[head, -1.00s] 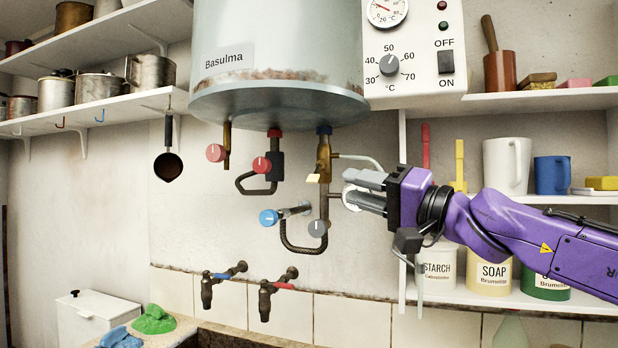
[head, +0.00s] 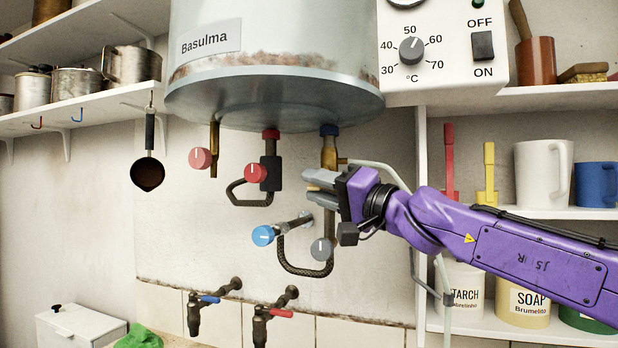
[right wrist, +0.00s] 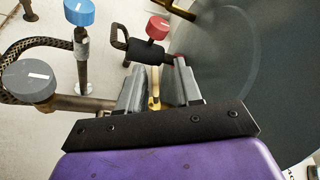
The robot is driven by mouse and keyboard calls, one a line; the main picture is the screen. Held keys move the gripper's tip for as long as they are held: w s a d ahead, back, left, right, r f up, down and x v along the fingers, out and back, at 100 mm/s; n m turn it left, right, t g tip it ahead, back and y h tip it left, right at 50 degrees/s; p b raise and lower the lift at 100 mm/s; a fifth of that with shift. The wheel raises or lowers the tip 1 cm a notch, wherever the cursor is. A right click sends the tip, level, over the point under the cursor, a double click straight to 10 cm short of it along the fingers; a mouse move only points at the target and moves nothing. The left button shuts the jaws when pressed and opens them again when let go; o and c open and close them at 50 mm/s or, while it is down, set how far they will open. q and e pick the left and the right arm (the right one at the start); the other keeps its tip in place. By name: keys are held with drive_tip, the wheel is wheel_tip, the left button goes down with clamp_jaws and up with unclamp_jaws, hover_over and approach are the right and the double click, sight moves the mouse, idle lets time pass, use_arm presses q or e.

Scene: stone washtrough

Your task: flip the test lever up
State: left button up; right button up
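The test lever, a small brass-yellow piece (right wrist: 154,92), shows between the two fingers of my right gripper (right wrist: 160,76) in the right wrist view. There is a visible gap between the fingers, which look open on either side of it. In the head view my right gripper (head: 311,187) is at the brass valve (head: 329,152) under the boiler's blue fitting. Its fingers cover most of the lever there, so the lever's tilt and any contact are hard to tell. My left gripper is not in view.
The boiler (head: 270,75) hangs just above the gripper. Red knobs (head: 256,173), a blue knob (head: 263,236), a grey knob (head: 321,249) and a braided hose crowd the left and below. Shelves with jugs (head: 543,178) stand to the right.

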sight(310, 188)
drive_tip(key=w, duration=0.1)
drive_tip(key=w+a, duration=0.1)
drive_tip(key=w, duration=0.1)
drive_tip(key=shift+w+a+f+p, duration=0.1)
drive_tip(key=shift+w+a+p, duration=0.1)
drive_tip(key=shift+a+p, duration=0.2)
drive_tip(key=shift+w+d+f, duration=0.1)
drive_tip(key=shift+w+d, duration=0.05)
drive_tip(key=shift+w, duration=0.2)
drive_tip(key=shift+d, duration=0.6)
drive_tip(key=shift+s+a, duration=0.25)
drive_tip(key=shift+a, duration=0.25)
drive_tip(key=c, duration=0.6)
drive_tip(key=shift+a, duration=0.15)
clamp_jaws()
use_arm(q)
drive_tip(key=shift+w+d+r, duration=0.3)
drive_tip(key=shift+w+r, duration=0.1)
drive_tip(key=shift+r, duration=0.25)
